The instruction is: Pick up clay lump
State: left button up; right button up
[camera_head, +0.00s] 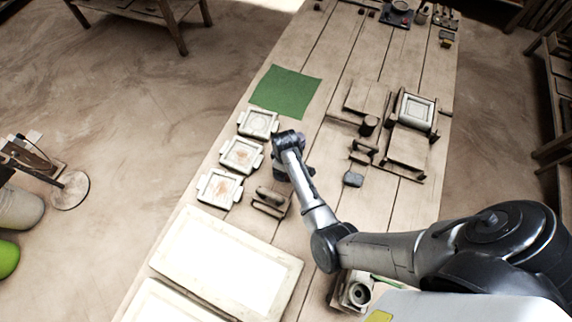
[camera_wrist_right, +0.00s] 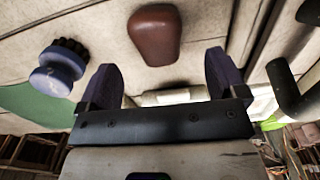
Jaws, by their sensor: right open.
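The clay lump (camera_wrist_right: 155,35) is a smooth, reddish-brown, rounded block, seen in the right wrist view near the top middle. It lies beyond the fingertips, roughly centred between the two dark fingers of my right gripper (camera_wrist_right: 159,66). The fingers are spread wide with nothing gripped, and neither appears to touch the lump. In the head view my right arm reaches in from the right, with its gripper end (camera_head: 283,158) over the left middle of the table. I cannot make out the reddish lump there; the arm may hide it. My left gripper is in neither view.
A blue knobbed tool (camera_wrist_right: 58,68) stands left of the lump. A green mat (camera_head: 286,92) lies beyond the gripper. Square tile moulds (camera_head: 241,155) line the left edge. A wooden press (camera_head: 408,145) stands right. A large pale board (camera_head: 226,265) lies in front.

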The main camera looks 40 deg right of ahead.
jog(key=shift+d+f+b, duration=0.1)
jog(key=shift+f+b, duration=0.55)
jog(key=shift+f, duration=1.9)
jog(key=shift+s, duration=0.1)
jog(key=c, duration=1.2)
jog(key=shift+o, duration=0.2)
jog(key=shift+r, duration=0.1)
